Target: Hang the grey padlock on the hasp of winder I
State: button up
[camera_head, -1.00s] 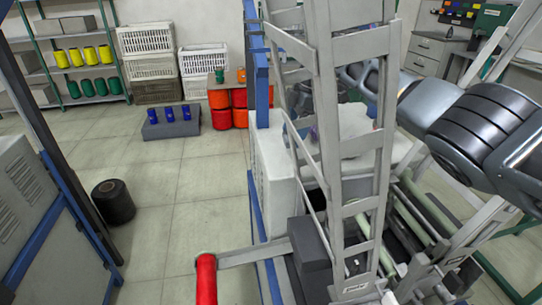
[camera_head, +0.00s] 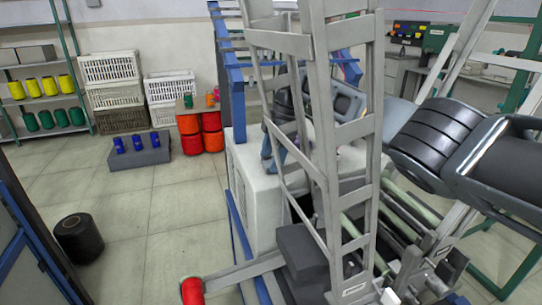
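A tall grey winder frame (camera_head: 350,190) stands in the middle over a white machine housing (camera_head: 262,195). Its small label plate (camera_head: 355,289) is too small to read, so I cannot tell which winder it is. I cannot make out the grey padlock or a hasp. My arm comes in from the right and passes behind the frame's posts. My gripper (camera_head: 283,143) shows only in part between the posts, above the white housing. The posts hide much of it, and I cannot tell whether it is open or holds anything.
A red-ended bar (camera_head: 193,291) sticks out at the lower front. A black spool (camera_head: 78,238) stands on the floor at left. A grey block with blue bobbins (camera_head: 140,157), red drums (camera_head: 200,133) and white crates (camera_head: 112,68) stand behind. The left floor is mostly open.

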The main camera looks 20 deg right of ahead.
jog(key=o, duration=0.4)
jog(key=shift+o, duration=0.2)
